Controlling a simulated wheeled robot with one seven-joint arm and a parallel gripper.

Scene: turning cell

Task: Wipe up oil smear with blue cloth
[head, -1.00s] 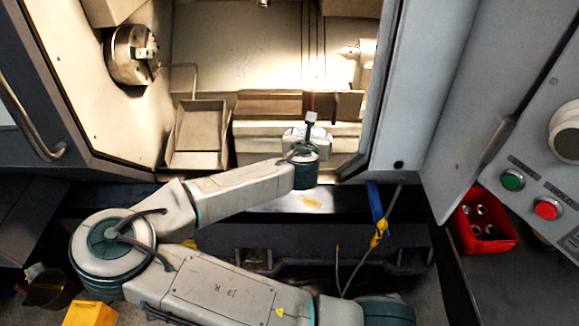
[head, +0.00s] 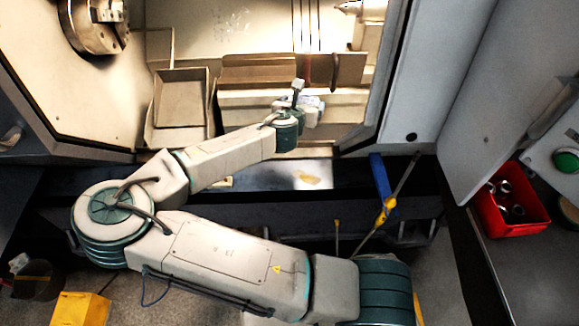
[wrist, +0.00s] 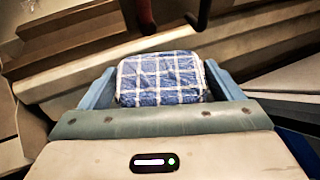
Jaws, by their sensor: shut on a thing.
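The blue cloth (wrist: 160,78), checked with white lines and folded into a pad, is gripped between the two blue fingers of my gripper (wrist: 162,88) in the wrist view. In the head view my gripper (head: 312,108) is inside the lathe opening, mostly hidden behind my wrist. Only a small bluish-white bit shows there. The oil smear (head: 308,179) is a yellowish-tan patch on the pale sill at the front of the opening, nearer to me than the gripper. The cloth is apart from it.
A grey open tray (head: 180,107) stands left of my wrist, below the chuck (head: 95,22). The door edge (head: 390,85) bounds the opening on the right. A blue-handled tool (head: 380,183) hangs beside the sill. A red bin (head: 511,208) holds metal parts at right.

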